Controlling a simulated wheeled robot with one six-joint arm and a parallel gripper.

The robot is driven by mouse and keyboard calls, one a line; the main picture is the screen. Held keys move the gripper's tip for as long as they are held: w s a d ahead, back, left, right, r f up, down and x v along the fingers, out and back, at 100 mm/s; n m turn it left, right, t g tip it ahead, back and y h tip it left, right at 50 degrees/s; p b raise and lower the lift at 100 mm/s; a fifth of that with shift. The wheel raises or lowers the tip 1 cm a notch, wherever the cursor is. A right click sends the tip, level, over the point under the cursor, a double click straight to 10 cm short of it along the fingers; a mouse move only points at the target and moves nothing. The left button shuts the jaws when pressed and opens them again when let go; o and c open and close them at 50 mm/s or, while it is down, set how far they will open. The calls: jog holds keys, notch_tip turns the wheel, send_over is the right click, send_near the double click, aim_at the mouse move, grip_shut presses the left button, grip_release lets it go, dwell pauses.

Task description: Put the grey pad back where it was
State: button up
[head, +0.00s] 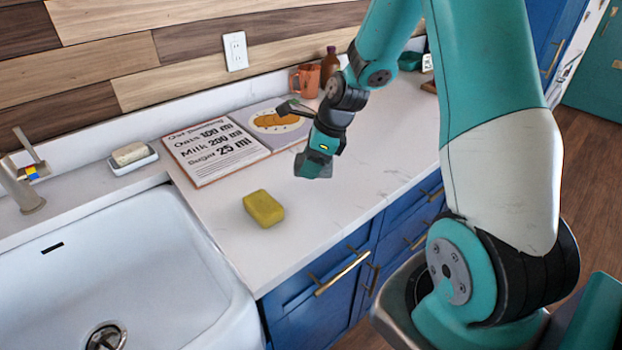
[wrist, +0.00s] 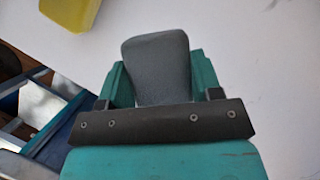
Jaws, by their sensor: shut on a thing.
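The grey pad (wrist: 157,62) is a rounded grey block. In the wrist view it sits between the two teal fingers of my gripper (wrist: 158,78), which is shut on it. In the head view my gripper (head: 314,165) points down over the white counter, to the right of and behind a yellow sponge (head: 263,208). The pad is mostly hidden there by the fingers. I cannot tell exactly how high it is above the counter. The yellow sponge also shows at the upper left of the wrist view (wrist: 72,10).
An open recipe book (head: 215,152) lies behind my gripper. A mug (head: 305,80) and a brown bottle (head: 330,66) stand at the back. The white sink (head: 130,255) is at left, with a soap dish (head: 133,163) behind it. Bare counter (head: 365,180) lies right of my gripper.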

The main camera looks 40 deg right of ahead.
aim_at(311, 190)
jog(key=shift+f, duration=2.65)
jog(key=shift+f, duration=0.1)
jog(key=o, duration=1)
jog(key=shift+c, duration=0.2)
